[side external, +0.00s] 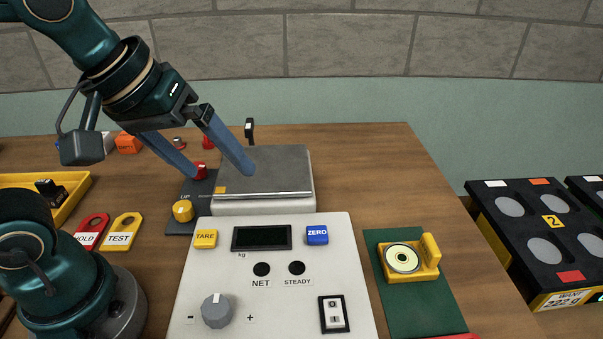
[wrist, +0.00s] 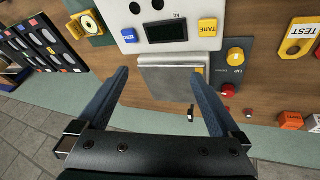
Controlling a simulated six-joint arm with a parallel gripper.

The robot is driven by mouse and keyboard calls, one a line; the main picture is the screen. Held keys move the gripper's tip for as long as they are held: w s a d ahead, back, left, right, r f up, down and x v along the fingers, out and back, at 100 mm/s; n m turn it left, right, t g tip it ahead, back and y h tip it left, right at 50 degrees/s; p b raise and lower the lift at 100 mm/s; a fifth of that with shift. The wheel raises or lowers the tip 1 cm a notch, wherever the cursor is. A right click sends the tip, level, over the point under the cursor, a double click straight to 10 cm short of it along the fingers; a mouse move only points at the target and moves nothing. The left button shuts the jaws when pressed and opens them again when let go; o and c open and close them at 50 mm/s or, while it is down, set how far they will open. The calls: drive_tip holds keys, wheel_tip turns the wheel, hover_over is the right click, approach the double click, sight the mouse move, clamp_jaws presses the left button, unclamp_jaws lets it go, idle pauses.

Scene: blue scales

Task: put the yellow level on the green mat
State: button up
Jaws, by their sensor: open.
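The yellow level (side external: 428,266), with a round pale bullseye vial in its top and a raised end at its right, rests on the green mat (side external: 405,310) right of the scale panel. In the wrist view the level (wrist: 88,24) shows at the upper left, with a bit of the mat around it. My gripper (side external: 226,173) is open and empty, well left of the level. It hangs over the scale's grey weighing plate (side external: 275,165). In the wrist view the fingers of my gripper (wrist: 160,74) are spread wide on both sides of the plate, with nothing between them.
The white scale panel (side external: 285,280) has buttons, a dark display and a knob. A dark plate with a yellow knob (side external: 183,211) and a red knob stands left of the scale. A yellow tray (side external: 75,205) is at far left. Black racks (side external: 520,215) stand right of the table.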

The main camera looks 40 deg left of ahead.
drive_tip(key=s+f+m, duration=0.1)
drive_tip(key=s+a+m, duration=0.1)
drive_tip(key=s+m, duration=0.1)
drive_tip(key=s+a+f+m, duration=0.1)
drive_tip(key=m, duration=0.1)
drive_tip(key=shift+s+a+f+y, duration=0.2)
drive_tip(key=shift+s+f+y, duration=0.15)
drive_tip(key=shift+y, duration=0.05)
